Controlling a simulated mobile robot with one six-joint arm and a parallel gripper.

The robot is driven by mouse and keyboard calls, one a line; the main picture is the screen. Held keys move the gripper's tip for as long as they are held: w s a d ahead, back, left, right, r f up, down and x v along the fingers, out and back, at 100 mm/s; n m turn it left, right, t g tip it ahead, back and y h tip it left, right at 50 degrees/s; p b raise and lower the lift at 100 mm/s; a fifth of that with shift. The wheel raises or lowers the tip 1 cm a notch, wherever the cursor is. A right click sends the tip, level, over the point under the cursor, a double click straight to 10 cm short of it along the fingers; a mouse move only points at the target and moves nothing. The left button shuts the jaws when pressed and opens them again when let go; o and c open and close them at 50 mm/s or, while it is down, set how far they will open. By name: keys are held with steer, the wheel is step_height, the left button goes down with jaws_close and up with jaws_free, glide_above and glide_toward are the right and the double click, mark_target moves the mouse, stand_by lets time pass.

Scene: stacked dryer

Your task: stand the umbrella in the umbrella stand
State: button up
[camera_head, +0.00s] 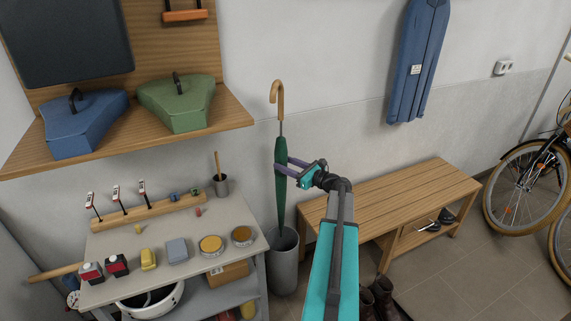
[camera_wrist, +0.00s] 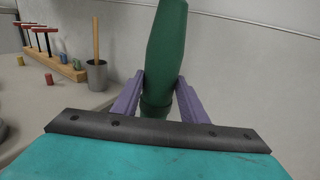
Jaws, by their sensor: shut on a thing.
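A closed green umbrella (camera_head: 281,190) with a curved wooden handle hangs upright in the head view. My gripper (camera_head: 283,168) is shut on its green canopy, about midway along. The wrist view shows the green canopy (camera_wrist: 166,45) between the two purple fingers (camera_wrist: 157,97). The umbrella stand (camera_head: 284,264) is a grey cylinder on the floor directly below. The umbrella's lower end is at the stand's opening in the head view; I cannot tell how far inside it is.
A workbench (camera_head: 217,228) with tools, tins and a cup (camera_head: 221,185) stands left of the stand. A wooden bench (camera_head: 420,194) is to the right, with dark boots (camera_head: 382,296) before it. A bicycle (camera_head: 535,187) is at the far right. Open floor lies at the lower right.

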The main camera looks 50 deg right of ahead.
mark_target(284, 202)
steer(key=shift+f+b, duration=5.1)
steer(key=shift+f, duration=5.2)
